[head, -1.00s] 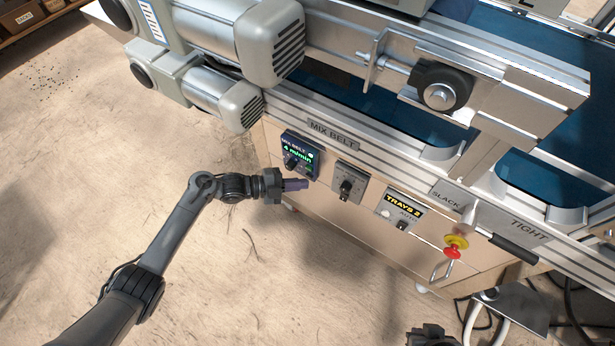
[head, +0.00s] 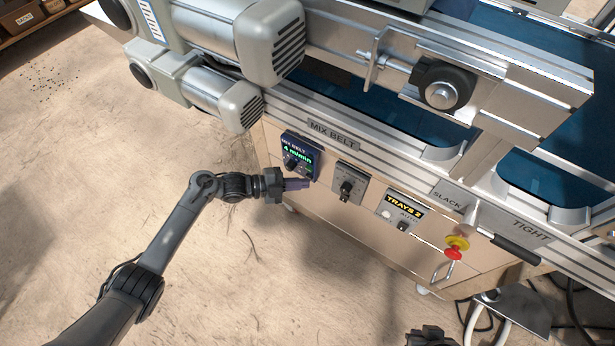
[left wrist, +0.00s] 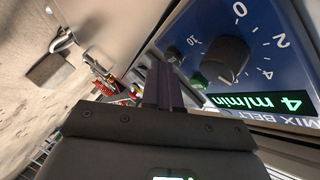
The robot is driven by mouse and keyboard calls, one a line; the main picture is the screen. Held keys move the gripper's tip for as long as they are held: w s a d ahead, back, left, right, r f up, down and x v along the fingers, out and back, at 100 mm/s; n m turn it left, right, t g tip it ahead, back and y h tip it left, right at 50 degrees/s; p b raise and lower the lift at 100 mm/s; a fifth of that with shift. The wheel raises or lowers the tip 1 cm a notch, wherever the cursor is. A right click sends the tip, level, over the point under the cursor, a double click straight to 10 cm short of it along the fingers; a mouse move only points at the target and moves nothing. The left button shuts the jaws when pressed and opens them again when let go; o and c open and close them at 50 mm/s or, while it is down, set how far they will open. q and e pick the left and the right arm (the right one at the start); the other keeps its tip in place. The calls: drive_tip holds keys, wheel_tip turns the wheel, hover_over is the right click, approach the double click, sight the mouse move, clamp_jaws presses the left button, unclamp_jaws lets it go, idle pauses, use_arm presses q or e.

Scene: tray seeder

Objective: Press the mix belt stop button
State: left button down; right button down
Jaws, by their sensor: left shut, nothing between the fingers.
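The mix belt control box (head: 301,150) is a dark blue panel on the machine's front, under the MIX BELT label. Its green display (left wrist: 262,104) reads 4 m/min. The left wrist view shows its black dial (left wrist: 226,60), a green button (left wrist: 198,81) and a small dark button (left wrist: 172,54) close to my fingers. My left gripper (head: 304,184) is shut and empty, its fingertips at the box's lower edge. It also shows in the left wrist view (left wrist: 160,78). I cannot tell whether the tips touch a button. My right gripper (head: 432,336) is partly cut off at the bottom edge.
To the right of the box are a grey switch box (head: 348,183), a TRAYS 2 panel (head: 400,210) and a red-and-yellow emergency stop (head: 455,248). Grey motor housings (head: 268,42) overhang above.

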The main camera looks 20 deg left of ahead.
use_arm(q)
drive_tip(key=shift+s+a, duration=0.15)
drive_tip(key=shift+s, duration=0.25)
drive_tip(key=shift+s+p, duration=0.1)
drive_tip(key=shift+p, duration=0.3)
drive_tip(key=s+p, duration=0.1)
drive_tip(key=s, duration=0.1)
drive_tip(key=s+a+p, duration=0.1)
drive_tip(key=s+p, duration=0.2)
drive_tip(key=shift+s+a, duration=0.3)
drive_tip(key=shift+a, duration=0.05)
idle(0.3)
